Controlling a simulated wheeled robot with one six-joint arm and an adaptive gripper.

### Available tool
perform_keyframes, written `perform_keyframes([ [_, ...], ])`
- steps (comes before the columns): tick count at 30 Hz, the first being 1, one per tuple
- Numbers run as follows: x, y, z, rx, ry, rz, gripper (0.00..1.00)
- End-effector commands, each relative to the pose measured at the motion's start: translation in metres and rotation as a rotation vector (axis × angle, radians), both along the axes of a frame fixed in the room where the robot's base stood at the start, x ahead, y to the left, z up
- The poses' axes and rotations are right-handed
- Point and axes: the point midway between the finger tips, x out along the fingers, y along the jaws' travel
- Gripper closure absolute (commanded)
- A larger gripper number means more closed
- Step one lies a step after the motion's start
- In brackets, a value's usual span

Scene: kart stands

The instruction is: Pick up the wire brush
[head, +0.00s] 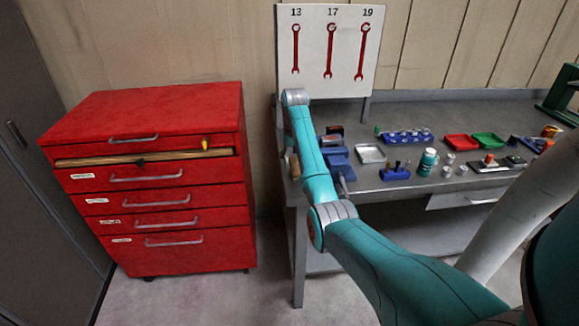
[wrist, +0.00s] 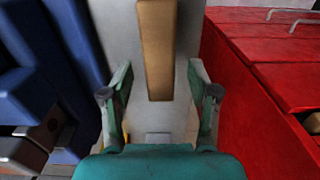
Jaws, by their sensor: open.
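The wire brush shows as a long light-brown wooden handle (wrist: 157,50) in the wrist view, lying on the grey bench top. Its bristles cannot be made out. In the head view a small wooden piece, likely the same brush (head: 294,167), shows at the bench's left end, partly behind my arm. My gripper (wrist: 158,82) is open and empty. Its two fingers stand apart on either side of the handle's near end in the picture, with gaps on both sides. Whether the fingertips are down at handle height cannot be told. In the head view my arm hides the gripper.
A blue vise (head: 338,162) stands right of the brush in the head view; its blue body (wrist: 80,75) is close on the left in the wrist view. A red drawer cabinet (head: 160,110) stands left of the workbench (head: 408,110).

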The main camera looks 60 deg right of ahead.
Motion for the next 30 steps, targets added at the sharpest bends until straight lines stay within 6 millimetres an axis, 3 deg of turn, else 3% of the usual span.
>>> perform_keyframes([
  [4,-0.0083,0.0031,-0.0108,0.0,0.0,-0.001,0.4],
  [13,-0.0097,0.0035,-0.0124,-0.001,-0.001,-0.001,0.4],
  [20,-0.0097,0.0034,-0.0124,-0.001,-0.001,-0.001,0.97],
  [30,-0.009,0.0032,-0.0115,-0.001,-0.001,-0.001,1.0],
])
